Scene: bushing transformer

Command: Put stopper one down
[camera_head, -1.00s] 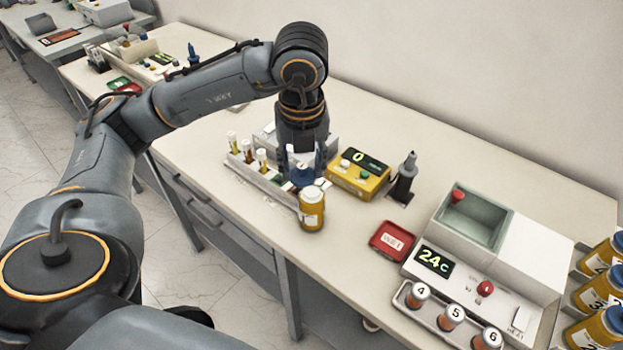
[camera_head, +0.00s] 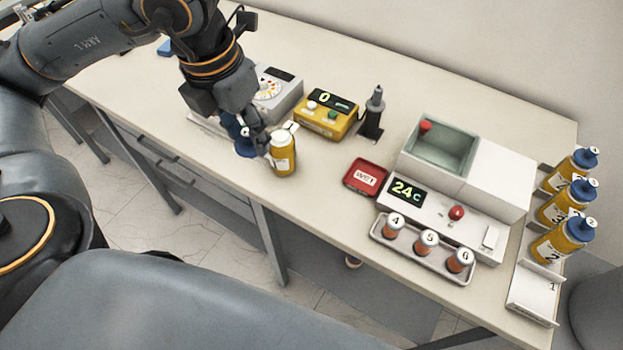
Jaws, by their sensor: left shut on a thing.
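My left gripper (camera_head: 250,128) points down near the front edge of the bench and is shut on a blue stopper (camera_head: 243,147). The stopper is to the left of an amber bottle (camera_head: 284,157) and partly hidden by the fingers. I cannot tell whether the stopper touches the bench. The bottle stands upright on the bench with a white top and a pale label, and no blue stopper is on it. My right gripper is not in view.
A yellow device reading 0 (camera_head: 326,114) and a grey dial device (camera_head: 274,90) stand behind. A red WET tray (camera_head: 366,177) lies to the right, before the 24c heater unit (camera_head: 440,200). Several orange vials stand in a tray (camera_head: 405,252). Three blue-stoppered bottles (camera_head: 562,238) are far right.

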